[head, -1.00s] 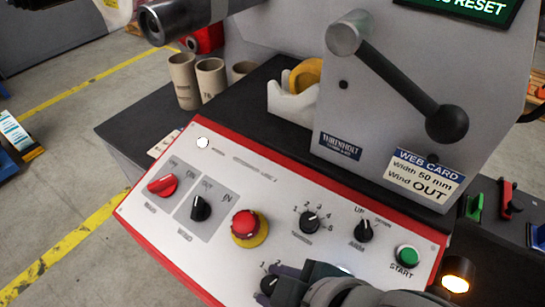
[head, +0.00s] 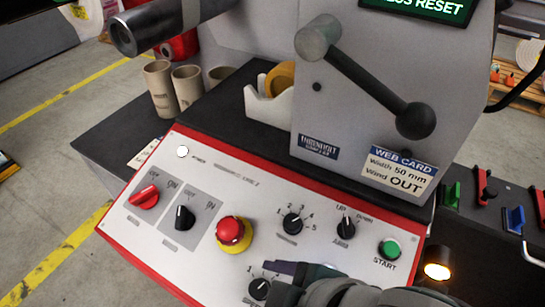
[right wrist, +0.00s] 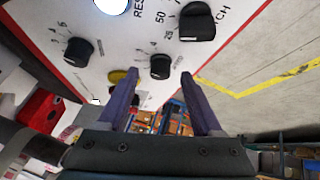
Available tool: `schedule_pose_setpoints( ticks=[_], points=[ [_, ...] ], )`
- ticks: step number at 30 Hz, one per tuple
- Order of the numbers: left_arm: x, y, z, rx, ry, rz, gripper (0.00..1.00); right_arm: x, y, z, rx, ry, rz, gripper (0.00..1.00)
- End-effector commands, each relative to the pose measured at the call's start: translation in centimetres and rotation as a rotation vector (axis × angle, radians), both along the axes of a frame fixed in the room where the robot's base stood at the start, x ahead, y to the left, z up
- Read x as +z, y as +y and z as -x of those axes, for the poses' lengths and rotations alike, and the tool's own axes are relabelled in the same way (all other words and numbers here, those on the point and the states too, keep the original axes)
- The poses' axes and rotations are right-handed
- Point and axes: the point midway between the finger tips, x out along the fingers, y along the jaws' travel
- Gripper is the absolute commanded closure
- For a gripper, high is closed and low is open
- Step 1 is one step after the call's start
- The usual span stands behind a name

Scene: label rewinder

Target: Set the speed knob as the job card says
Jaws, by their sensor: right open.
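The red-edged control panel (head: 190,255) carries several black knobs. A numbered knob (head: 292,223) sits mid-panel. Another (head: 259,289), with digits around it, sits at the lower edge beside my right gripper (head: 282,268). The web card (head: 397,170) reads "Width 50 mm, Wind OUT"; I see no speed value. My left gripper is out of view.
A red stop button (head: 232,232), green START button (head: 389,249), red switch (head: 143,197) and black switch (head: 184,218) share the panel. A black-balled lever (head: 412,120) projects above. Cardboard cores (head: 160,90) and a tape dispenser (head: 268,100) stand behind. An amber lamp (head: 437,262) glows.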

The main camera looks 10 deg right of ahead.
Motion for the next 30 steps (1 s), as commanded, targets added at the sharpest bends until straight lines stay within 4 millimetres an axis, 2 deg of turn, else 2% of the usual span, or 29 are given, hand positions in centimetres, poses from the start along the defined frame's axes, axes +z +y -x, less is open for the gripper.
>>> schedule_pose_setpoints(
  ticks=[1,6,12,18,30],
  points=[
    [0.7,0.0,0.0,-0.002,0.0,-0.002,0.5,1.1,-0.4,0.4,0.001,0.0,0.0,0.33],
    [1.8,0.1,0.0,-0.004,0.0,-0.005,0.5,3.8,-1.6,1.9,0.001,0.001,0.0,0.33],
    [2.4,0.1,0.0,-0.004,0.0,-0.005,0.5,6.1,-2.8,3.2,0.001,0.0,0.001,0.33],
    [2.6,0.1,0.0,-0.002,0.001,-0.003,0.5,6.9,-3.1,3.6,0.0,0.0,0.0,0.33],
    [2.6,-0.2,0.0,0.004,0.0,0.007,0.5,6.8,-3.1,3.6,0.0,0.0,0.0,0.33]
  ],
)
